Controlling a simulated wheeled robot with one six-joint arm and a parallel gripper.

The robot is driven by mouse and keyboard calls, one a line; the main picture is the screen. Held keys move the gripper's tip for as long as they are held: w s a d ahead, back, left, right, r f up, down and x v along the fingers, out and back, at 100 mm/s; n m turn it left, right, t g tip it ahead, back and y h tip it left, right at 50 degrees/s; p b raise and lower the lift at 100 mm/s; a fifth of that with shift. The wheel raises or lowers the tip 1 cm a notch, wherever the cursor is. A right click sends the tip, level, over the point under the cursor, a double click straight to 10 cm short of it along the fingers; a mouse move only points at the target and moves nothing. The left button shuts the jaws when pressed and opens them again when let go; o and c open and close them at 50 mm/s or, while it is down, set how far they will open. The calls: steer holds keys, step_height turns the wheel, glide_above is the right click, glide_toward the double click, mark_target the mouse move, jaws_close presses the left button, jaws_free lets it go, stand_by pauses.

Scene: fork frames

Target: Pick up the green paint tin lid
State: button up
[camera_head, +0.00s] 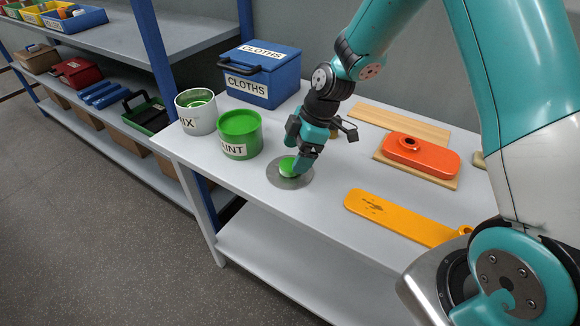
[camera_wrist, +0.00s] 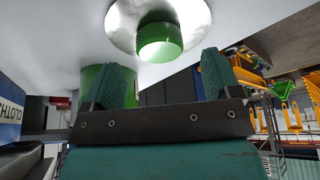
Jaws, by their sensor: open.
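The green paint tin lid is a round grey metal disc (camera_head: 277,181) with a green knob (camera_head: 287,165) in its middle, lying flat on the light grey bench top. In the wrist view the disc (camera_wrist: 122,25) and knob (camera_wrist: 160,40) are at the top centre. My gripper (camera_head: 301,160) points down just over the lid, partly hiding the knob. In the wrist view its fingers (camera_wrist: 165,68) are apart and empty, with the knob near the gap just beyond the tips. I cannot tell whether they touch it.
A white MIX tin (camera_head: 196,113) and a blue CLOTHS box (camera_head: 259,77) stand behind left. An orange part (camera_head: 421,155) on a wooden board and a yellow-orange bar (camera_head: 400,216) lie to the right. The bench's front edge is clear near the lid.

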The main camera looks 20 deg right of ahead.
mark_target(290, 163)
steer(key=x, duration=0.3)
steer(key=shift+f, duration=0.15)
steer(key=shift+c, duration=0.4)
steer(key=c, duration=0.9)
steer(key=shift+c, duration=0.2)
